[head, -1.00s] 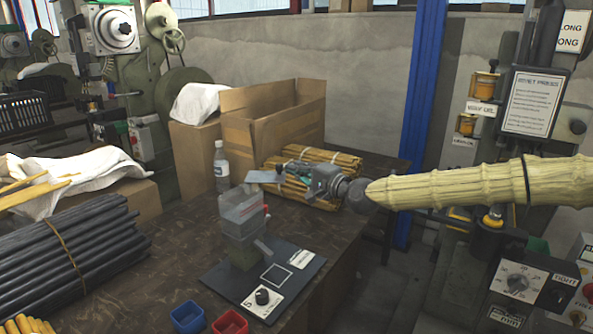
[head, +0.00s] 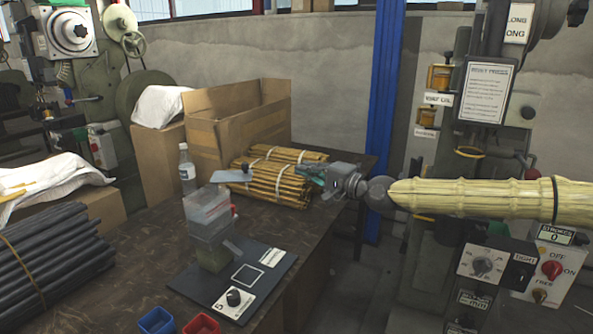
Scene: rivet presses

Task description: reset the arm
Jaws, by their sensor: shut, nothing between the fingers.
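My arm (head: 470,198), in a pale yellow ribbed sleeve, reaches in from the right edge of the head view. My gripper (head: 305,178) points left at its end, over the right part of the dark table. It is shut, and nothing shows between its fingers. It is in front of a tied bundle of yellow-brown sticks (head: 262,192) and covers part of it. I cannot tell whether it touches the bundle.
A clear dispenser (head: 208,215) stands by a dark board (head: 262,262) with a dial. Blue (head: 157,321) and red (head: 202,325) bins sit at the front. A bottle (head: 187,170) and open carton (head: 235,120) stand behind. A rivet press (head: 485,145) stands right, beside a blue post (head: 386,90).

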